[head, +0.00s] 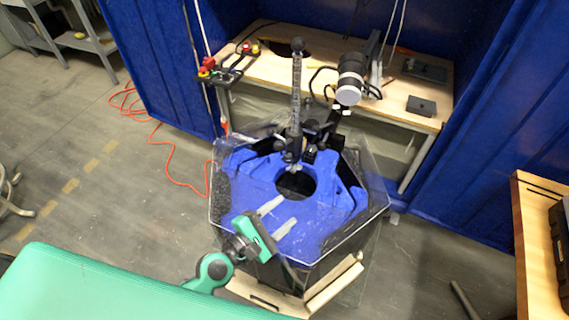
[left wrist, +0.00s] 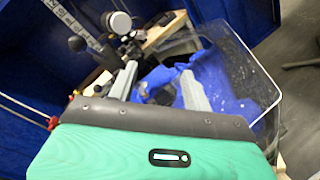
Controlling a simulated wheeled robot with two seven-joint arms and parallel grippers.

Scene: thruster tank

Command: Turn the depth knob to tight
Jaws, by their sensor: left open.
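The thruster tank (head: 232,255) is a clear-walled six-sided tank with a blue insert (head: 250,185) and a round dark hole. A vertical graduated rod (head: 297,90) with a black ball top stands over the hole. It also shows in the left wrist view (left wrist: 60,12). Black clamp parts (head: 310,150) sit around the rod's lower part; I cannot tell which of them is the depth knob. My left gripper (head: 288,211) is open and empty, over the tank's front part, its fingers pointing toward the rod and hole. Its fingers also show in the left wrist view (left wrist: 158,68). My right gripper is not seen.
A wooden bench (head: 420,118) stands behind the tank, with a black-and-white cylindrical device (head: 350,80), a dark box (head: 421,106) and a panel with red and yellow parts (head: 225,70). Blue curtains (head: 150,60) flank it. An orange cable (head: 170,160) lies on the floor.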

